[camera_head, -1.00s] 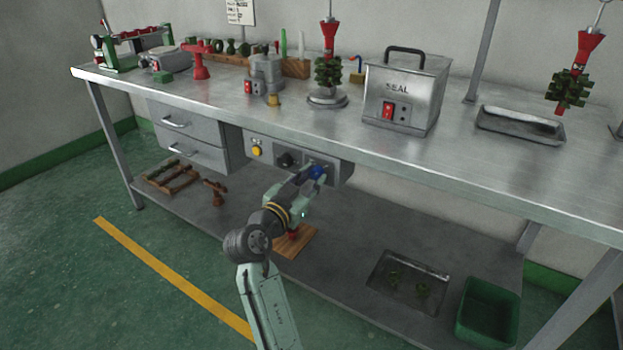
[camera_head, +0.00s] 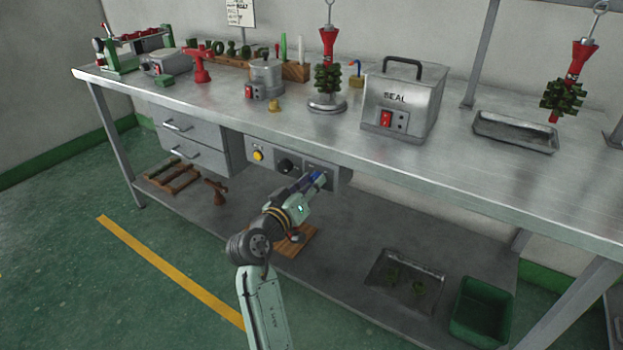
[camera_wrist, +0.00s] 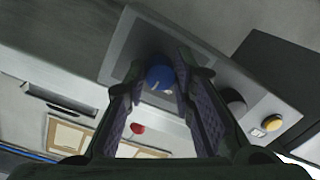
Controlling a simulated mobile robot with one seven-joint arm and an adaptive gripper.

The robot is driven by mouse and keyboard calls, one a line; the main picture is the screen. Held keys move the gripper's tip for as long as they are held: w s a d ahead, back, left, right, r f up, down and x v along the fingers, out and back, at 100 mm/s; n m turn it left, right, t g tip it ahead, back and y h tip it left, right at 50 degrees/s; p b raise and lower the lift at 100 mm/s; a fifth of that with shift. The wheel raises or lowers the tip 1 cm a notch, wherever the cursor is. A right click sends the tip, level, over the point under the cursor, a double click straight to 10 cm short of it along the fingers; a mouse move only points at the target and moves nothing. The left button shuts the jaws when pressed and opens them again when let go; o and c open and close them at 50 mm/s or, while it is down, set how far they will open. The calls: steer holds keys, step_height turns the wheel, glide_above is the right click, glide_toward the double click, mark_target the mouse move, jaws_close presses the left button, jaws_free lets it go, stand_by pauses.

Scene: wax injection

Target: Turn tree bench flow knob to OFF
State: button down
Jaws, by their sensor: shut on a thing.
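The blue flow knob (camera_wrist: 159,78) sits on the grey control panel (camera_wrist: 122,60) under the bench top, between my two finger pads in the wrist view. A short white mark shows on its lower part. My gripper (camera_wrist: 160,84) is shut on the knob, one finger on each side. In the head view my gripper (camera_head: 314,181) reaches up to the right end of the panel (camera_head: 333,176) and hides most of the knob. The panel's lettering is too small to read.
A dark knob (camera_head: 287,167) and a yellow button (camera_head: 258,155) sit left of my gripper on the panel. Drawers (camera_head: 190,140) are further left. The bench top (camera_head: 300,118) overhangs above; a lower shelf (camera_head: 340,250) lies below.

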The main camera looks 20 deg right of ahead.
steer(key=n+p, duration=0.2)
steer(key=n, duration=0.1)
steer(key=n+p, duration=0.2)
steer(key=shift+r, duration=0.35)
steer(key=shift+f+n+g+p, duration=0.1)
steer(key=shift+n+g+p, duration=0.2)
steer(key=shift+n+p, duration=1.65)
steer(key=shift+n, duration=0.45)
steer(key=c, duration=1.3)
jaws_free()
steer(key=shift+f, duration=0.1)
steer(key=shift+c, duration=0.2)
steer(key=v, duration=1.2)
steer(key=shift+f, duration=0.15)
